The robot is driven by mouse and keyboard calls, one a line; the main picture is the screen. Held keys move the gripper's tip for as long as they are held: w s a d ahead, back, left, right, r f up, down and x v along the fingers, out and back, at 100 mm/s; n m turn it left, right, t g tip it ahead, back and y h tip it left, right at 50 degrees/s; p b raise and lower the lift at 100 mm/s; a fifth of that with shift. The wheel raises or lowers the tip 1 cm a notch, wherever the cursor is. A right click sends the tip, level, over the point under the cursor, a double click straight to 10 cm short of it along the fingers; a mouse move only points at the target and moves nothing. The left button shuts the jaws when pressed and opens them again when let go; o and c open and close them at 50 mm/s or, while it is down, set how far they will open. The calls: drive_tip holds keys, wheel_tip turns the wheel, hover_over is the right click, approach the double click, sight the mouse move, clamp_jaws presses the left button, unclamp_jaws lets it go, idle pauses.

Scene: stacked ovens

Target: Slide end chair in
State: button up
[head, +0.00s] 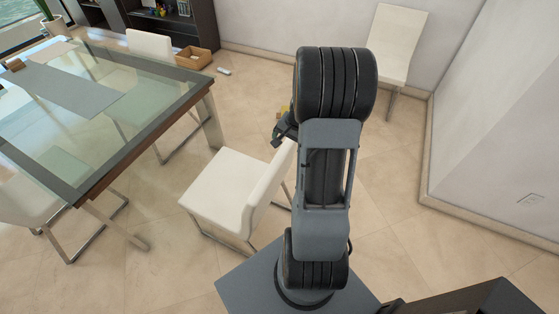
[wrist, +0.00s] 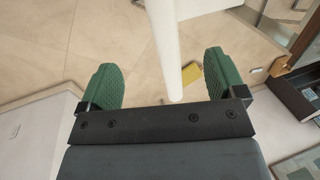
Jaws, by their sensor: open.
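The white end chair (head: 225,195) stands at the near short end of the glass table (head: 85,105), pulled out from it. Its seat points toward the table and its backrest is on the right, beside my arm. My gripper (head: 283,133) is near the top of the backrest and partly hidden behind my arm. In the wrist view my gripper (wrist: 160,62) has its two green fingers spread wide. The white edge of the chair's backrest (wrist: 167,45) lies between them, with a gap on both sides.
Another white chair (head: 398,45) stands against the back wall. More white chairs (head: 150,43) line the table's sides. A wooden box (head: 193,58) and a small white item (head: 224,71) lie on the floor. A yellow object (wrist: 190,73) is on the floor beyond my gripper.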

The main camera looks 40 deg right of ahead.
sight(277, 161)
drive_tip(key=b+x, duration=0.9)
drive_tip(key=x, duration=0.5)
drive_tip(key=shift+w, duration=0.15)
drive_tip(key=shift+f, duration=0.1)
drive_tip(key=shift+a+f, duration=0.15)
drive_tip(key=c, duration=1.5)
drive_tip(key=shift+o, duration=0.2)
drive_tip(key=shift+w+a, duration=0.2)
drive_tip(key=shift+w, duration=0.1)
drive_tip(key=w+a+p, duration=0.1)
drive_tip(key=w+a, duration=0.3)
drive_tip(key=w, duration=0.3)
